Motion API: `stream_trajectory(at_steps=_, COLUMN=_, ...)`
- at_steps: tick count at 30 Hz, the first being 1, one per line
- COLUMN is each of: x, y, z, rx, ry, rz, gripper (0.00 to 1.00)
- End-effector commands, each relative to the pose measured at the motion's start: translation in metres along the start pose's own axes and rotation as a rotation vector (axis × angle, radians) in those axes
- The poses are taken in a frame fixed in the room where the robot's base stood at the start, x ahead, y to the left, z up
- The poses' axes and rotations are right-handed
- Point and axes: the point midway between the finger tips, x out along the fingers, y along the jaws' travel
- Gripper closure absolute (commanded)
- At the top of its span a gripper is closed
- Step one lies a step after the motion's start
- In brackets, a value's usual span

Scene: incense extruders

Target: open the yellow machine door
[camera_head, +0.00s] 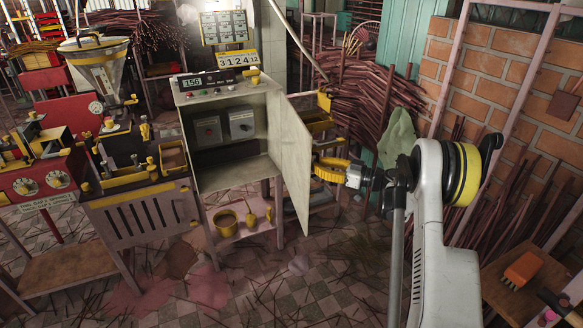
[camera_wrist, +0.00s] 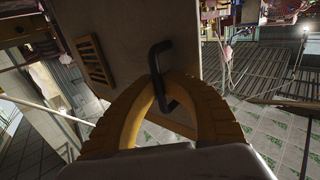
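The machine cabinet (camera_head: 183,140) is pale grey with a control panel on top, and its interior shows in the head view. Its door (camera_head: 297,165) is pale, not clearly yellow, and stands swung out at the cabinet's right side. My gripper (camera_head: 318,168) has yellow fingers and is at the door's outer face. In the wrist view, the door (camera_wrist: 125,60) has a yellow vent (camera_wrist: 94,60) and a black bent handle (camera_wrist: 158,60). My gripper (camera_wrist: 166,84) has its fingertips closed together around the handle. The handle is hidden from the head view.
A hopper machine (camera_head: 98,68) and a red machine (camera_head: 40,170) stand to the left. Bundles of sticks (camera_head: 365,95) lean behind the door. A wooden table (camera_head: 525,280) is at the lower right. The tiled floor (camera_head: 330,285) before the door is littered with sticks.

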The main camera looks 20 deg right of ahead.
Motion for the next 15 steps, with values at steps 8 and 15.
stream_trajectory(at_steps=8, x=-0.032, y=0.035, z=0.001, rx=0.000, ry=-0.001, rz=0.000, gripper=1.00)
stream_trajectory(at_steps=15, x=-0.040, y=0.046, z=0.001, rx=0.000, ry=-0.002, rz=0.000, gripper=1.00)
